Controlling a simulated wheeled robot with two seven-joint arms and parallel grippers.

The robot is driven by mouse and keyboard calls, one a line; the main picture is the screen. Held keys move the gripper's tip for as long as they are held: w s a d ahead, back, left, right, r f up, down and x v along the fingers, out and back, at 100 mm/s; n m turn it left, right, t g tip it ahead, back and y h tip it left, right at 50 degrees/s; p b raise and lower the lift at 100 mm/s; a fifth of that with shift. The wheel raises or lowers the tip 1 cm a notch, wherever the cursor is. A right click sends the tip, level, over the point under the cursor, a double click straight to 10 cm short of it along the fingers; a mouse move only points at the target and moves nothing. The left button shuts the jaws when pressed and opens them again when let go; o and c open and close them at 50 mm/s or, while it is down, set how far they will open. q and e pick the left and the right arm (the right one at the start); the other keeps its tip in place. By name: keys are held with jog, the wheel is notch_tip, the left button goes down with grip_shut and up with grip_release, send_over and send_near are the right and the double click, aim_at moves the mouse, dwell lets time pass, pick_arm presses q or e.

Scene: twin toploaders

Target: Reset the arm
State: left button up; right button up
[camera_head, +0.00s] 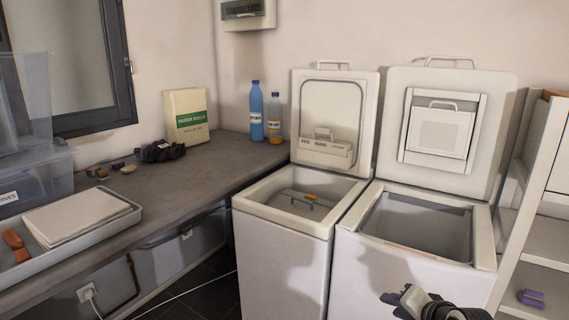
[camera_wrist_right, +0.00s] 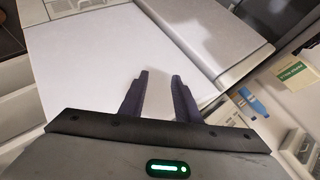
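My right gripper (camera_head: 397,300) is low at the bottom right of the head view, in front of the right toploader (camera_head: 385,272). In the right wrist view its two dark fingers (camera_wrist_right: 160,90) stand apart with nothing between them, against a plain white panel. The left toploader (camera_head: 283,262) stands beside the right one. Both lids are raised: the left lid (camera_head: 362,108) and the right lid (camera_head: 500,110). An orange item (camera_head: 309,197) shows inside the left machine's opening. My left gripper is in neither view.
A grey counter (camera_head: 215,165) on the left holds a tray (camera_head: 85,247) with white cloth, a clear bin (camera_head: 35,185), a green-white box (camera_head: 186,117), a blue bottle (camera_head: 257,112) and an orange-blue bottle (camera_head: 275,118). Shelves (camera_head: 550,238) with a purple item (camera_head: 531,298) stand at right.

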jog(key=s+a+f+n+g, duration=0.1)
jog(key=s+a+f+n, duration=0.15)
jog(key=s+f, duration=0.5)
jog(key=s+a+f+n, duration=0.2)
jog(key=s+f+n, duration=0.1)
jog(key=s+f, duration=0.4)
jog(key=s+a+f+n, duration=0.1)
jog(key=s+a+n, duration=0.1)
jog(key=s, duration=0.8)
jog(key=s+a+f+n, duration=0.1)
jog(key=s+a+n, duration=0.2)
jog(key=s, duration=0.7)
jog(key=shift+a+f+g, duration=0.25)
jog(key=shift+a+g, duration=0.05)
jog(key=shift+a, duration=0.2)
